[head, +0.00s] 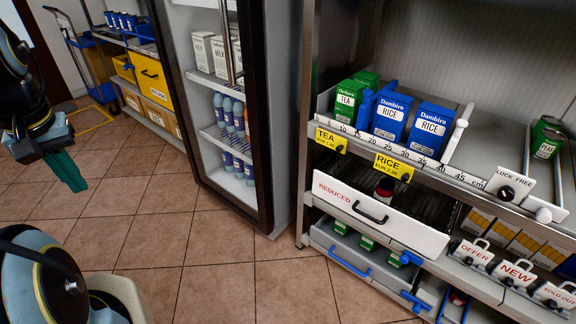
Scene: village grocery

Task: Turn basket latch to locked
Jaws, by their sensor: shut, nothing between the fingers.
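A white plate marked LOCK FREE (512,183) with a dark round knob (506,193) sits on the shelf edge at the right; I cannot tell which way the knob points. Below is a pulled-out drawer-like basket with a white REDUCED front (385,217) and a black handle. Under it is a grey bin (345,250) with a blue handle, and a blue lever-like part (416,301) stands at its right end. I cannot tell which of these is the basket latch. My gripper (74,179), with green fingers, is shut and empty at the far left, well away from the shelf.
The shelf holds a green tea box (347,102), blue rice boxes (430,128) and a green can (546,140). The tiled floor (150,230) is clear.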

